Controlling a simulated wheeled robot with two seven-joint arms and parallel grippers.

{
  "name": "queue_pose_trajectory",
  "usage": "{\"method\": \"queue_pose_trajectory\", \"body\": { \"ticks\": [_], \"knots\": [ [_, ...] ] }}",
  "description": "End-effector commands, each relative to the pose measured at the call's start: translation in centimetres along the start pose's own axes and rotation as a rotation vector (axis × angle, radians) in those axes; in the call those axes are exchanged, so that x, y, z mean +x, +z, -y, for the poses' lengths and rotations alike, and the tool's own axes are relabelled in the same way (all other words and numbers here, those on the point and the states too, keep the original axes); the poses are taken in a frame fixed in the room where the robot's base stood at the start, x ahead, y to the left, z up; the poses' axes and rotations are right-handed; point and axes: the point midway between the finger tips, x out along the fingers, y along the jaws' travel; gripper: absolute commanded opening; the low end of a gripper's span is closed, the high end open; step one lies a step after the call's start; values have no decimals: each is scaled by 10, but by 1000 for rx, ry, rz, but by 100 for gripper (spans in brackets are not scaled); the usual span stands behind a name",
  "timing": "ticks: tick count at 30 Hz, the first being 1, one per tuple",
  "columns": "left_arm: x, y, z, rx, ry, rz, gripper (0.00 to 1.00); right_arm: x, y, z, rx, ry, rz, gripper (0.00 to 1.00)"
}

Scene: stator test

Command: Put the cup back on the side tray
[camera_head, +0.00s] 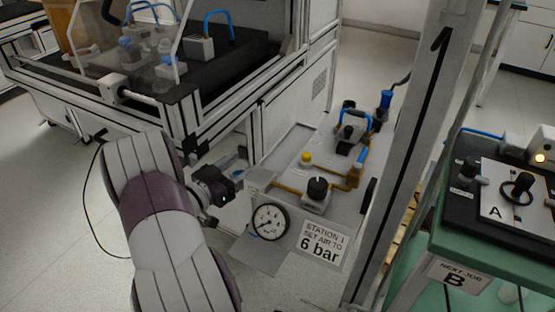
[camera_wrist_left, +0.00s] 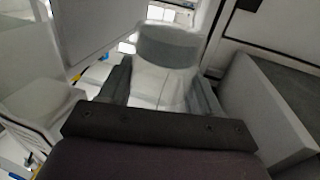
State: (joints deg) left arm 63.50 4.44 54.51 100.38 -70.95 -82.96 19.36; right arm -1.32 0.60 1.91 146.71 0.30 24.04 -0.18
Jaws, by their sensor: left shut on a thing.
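My left gripper (camera_head: 236,174) is in the middle of the head view, beside the left end of the air station panel. In the left wrist view its two dark fingers (camera_wrist_left: 160,92) are shut on a pale grey cup (camera_wrist_left: 168,48), one finger on each side. The cup's wide grey band is at the far end, beyond the fingertips. In the head view the cup is mostly hidden by the gripper, and I cannot make out its shape. I cannot tell for sure which surface is the side tray. My right gripper is not in view.
The air station panel (camera_head: 328,207) carries a pressure gauge (camera_head: 269,221), black knobs and brass pipes. A framed bench (camera_head: 255,110) stands behind my left arm. An upright post (camera_head: 405,150) and a green bench (camera_head: 420,226) are at the right. A grey box wall (camera_wrist_left: 262,110) is close right of the fingers.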

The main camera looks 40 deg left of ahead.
Motion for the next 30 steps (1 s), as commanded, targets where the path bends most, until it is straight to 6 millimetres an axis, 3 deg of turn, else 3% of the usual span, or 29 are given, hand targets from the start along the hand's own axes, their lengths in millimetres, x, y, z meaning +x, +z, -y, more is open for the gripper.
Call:
{"method": "queue_pose_trajectory", "body": {
  "ticks": [1, 6, 12, 15, 21, 30],
  "knots": [
    [17, 5, -2, 1, 7, -2, 30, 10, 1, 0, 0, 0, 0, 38],
    [64, 5, -1, 1, 5, -1, 30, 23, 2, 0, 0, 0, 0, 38],
    [98, 2, 0, -2, 0, -1, 30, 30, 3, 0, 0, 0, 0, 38],
    [103, 5, 0, -3, -1, 0, 30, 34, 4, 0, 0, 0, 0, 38],
    [103, 39, 0, -2, -2, 0, 30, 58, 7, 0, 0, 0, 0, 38],
    [103, 38, 0, -2, -2, 0, 30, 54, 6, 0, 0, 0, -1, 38]
  ]
}}
